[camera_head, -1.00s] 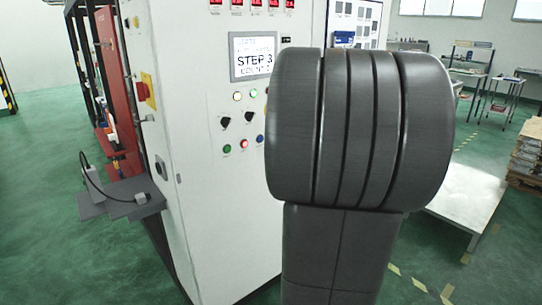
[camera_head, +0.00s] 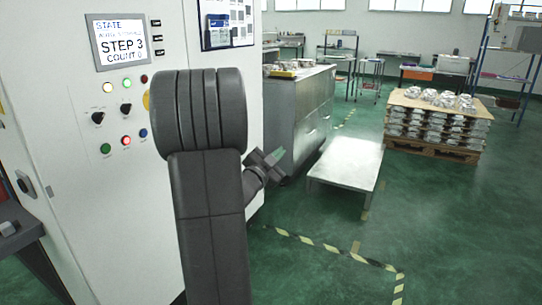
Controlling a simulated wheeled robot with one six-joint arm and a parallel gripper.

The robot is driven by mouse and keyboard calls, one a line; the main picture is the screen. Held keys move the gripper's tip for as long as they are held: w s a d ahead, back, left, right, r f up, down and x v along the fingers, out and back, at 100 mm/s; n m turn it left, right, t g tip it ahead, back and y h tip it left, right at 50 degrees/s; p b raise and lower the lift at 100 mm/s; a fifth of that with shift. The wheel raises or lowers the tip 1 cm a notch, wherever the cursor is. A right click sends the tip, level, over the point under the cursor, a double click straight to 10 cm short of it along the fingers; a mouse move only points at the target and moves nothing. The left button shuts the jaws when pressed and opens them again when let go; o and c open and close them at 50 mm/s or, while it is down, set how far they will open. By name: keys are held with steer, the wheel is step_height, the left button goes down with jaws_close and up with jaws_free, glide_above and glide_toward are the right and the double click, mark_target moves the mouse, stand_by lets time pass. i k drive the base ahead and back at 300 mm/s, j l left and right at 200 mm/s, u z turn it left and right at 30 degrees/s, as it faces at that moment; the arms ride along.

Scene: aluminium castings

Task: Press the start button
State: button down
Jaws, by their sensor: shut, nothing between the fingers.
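The white control cabinet (camera_head: 100,220) stands at the left with its screen (camera_head: 119,41) reading "STEP 3" and "COUNT 0". Below the screen is a group of small buttons and knobs. A green button (camera_head: 106,149), a lit red button (camera_head: 126,141) and a blue button (camera_head: 143,133) sit in the lower row. I cannot read which one is the start button. My gripper (camera_head: 277,156) shows beyond my arm, right of the cabinet, apart from the buttons. It is shut and holds nothing. My arm hides part of the panel's right side.
A low pale table (camera_head: 345,166) stands right of my gripper. A grey metal cabinet (camera_head: 300,115) is behind it. A pallet (camera_head: 432,147) stacked with castings is farther right. Yellow-black floor tape (camera_head: 330,248) crosses the open green floor at front right.

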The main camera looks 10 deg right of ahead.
mark_target(106, 148)
steer(key=i+l, duration=0.4)
steer(key=u, duration=1.65)
